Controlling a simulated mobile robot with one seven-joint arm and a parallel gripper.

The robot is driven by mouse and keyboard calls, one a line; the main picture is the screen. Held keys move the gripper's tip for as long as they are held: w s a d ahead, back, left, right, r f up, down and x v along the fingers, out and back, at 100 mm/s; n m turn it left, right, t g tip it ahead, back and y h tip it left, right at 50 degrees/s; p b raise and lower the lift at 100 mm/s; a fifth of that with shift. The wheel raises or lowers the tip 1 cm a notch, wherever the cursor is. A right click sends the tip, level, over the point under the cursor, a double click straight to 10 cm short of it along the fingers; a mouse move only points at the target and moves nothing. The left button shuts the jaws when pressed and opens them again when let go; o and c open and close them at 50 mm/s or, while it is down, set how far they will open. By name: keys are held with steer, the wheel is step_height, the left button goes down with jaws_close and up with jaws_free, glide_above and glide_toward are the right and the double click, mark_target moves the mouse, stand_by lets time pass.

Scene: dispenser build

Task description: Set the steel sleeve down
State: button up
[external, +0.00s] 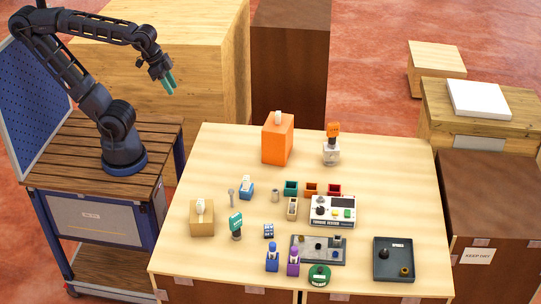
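A small grey metal cylinder (275,195), which looks like the steel sleeve, stands upright on the light wooden table (215,160). It is left of the teal bin and right of a blue block with a white top. My gripper (171,84) is up in the air at the upper left, far from the cylinder and beyond the table's back left corner. Its two teal fingers point down and look slightly apart. I see nothing between them.
An orange box (277,138) and an orange-topped bottle (331,150) stand at the back. Small bins, a control box (333,211), a grey plate (318,250) and a dark tray (394,259) crowd the middle and front right. The table's back left is clear.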

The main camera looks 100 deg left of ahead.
steer(key=o, duration=0.4)
steer(key=shift+s+a+f, duration=0.1)
steer(key=shift+s, duration=0.3)
steer(key=shift+w, duration=0.1)
steer(key=n+g+h, duration=0.4)
steer(key=n+g, duration=0.2)
steer(key=n, duration=0.9)
glide_above(276, 191)
steer(key=a, duration=0.4)
step_height(276, 191, down, 15)
steer(key=shift+w+d+x, duration=0.1)
steer(key=shift+w+x, duration=0.1)
steer(key=shift+x, duration=1.5)
steer(key=shift+w+d+x, duration=0.1)
steer(key=shift+w+x, duration=0.1)
steer(key=shift+x, duration=1.45)
steer(key=shift+w+d+x, duration=0.15)
steer(key=shift+w+x, duration=0.05)
steer(key=shift+x, duration=1.5)
